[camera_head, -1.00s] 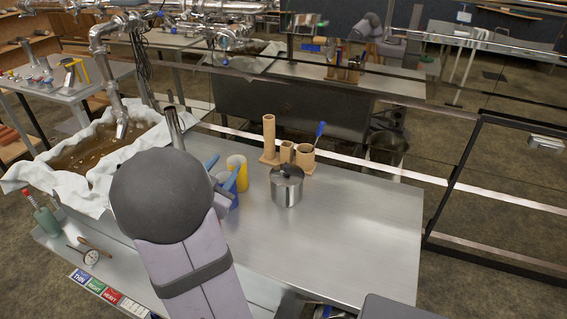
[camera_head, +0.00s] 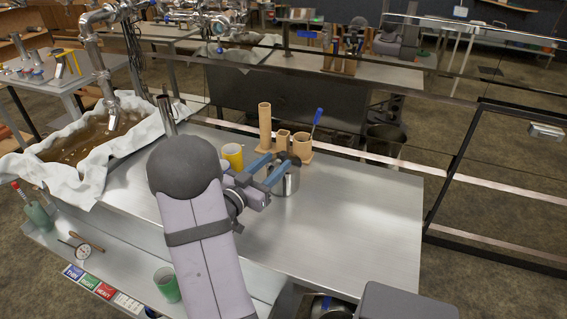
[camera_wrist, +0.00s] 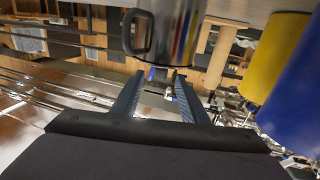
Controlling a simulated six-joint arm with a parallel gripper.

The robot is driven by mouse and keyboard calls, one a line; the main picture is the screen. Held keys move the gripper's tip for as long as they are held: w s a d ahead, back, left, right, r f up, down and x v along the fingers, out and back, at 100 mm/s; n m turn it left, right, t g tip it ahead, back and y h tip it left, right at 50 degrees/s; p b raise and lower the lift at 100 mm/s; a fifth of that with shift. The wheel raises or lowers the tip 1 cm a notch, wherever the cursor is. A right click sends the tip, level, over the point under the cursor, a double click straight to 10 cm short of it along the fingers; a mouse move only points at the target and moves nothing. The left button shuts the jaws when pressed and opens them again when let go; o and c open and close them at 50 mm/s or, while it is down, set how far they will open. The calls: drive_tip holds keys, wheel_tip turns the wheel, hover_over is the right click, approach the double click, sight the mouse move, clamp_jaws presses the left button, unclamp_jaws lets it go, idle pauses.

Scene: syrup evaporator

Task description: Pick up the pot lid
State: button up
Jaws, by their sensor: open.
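The steel pot (camera_head: 291,184) stands on the metal table in the head view, partly hidden behind my gripper. Its lid is mostly covered there by my fingers, so I cannot see its knob clearly. My gripper (camera_head: 268,169) is open, with its two blue-grey fingers in front of the pot's upper part. In the wrist view the scene looks upside down. The pot (camera_wrist: 178,28) with a dark loop handle (camera_wrist: 137,32) is at the top, beyond my open gripper (camera_wrist: 157,80). Nothing is held between the fingers.
A yellow cup (camera_head: 233,156) stands left of the pot. The wrist view shows it beside a blue cup (camera_wrist: 298,100). Wooden holders (camera_head: 302,147), one with a blue-handled tool, stand behind the pot. The table (camera_head: 360,220) is clear to the right.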

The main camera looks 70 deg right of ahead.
sight(281, 156)
drive_tip(key=shift+r+x, duration=0.1)
drive_tip(key=shift+x, duration=1.2)
drive_tip(key=shift+r+x, duration=0.15)
drive_tip(key=shift+x, duration=1.15)
drive_tip(key=shift+w, duration=0.1)
clamp_jaws()
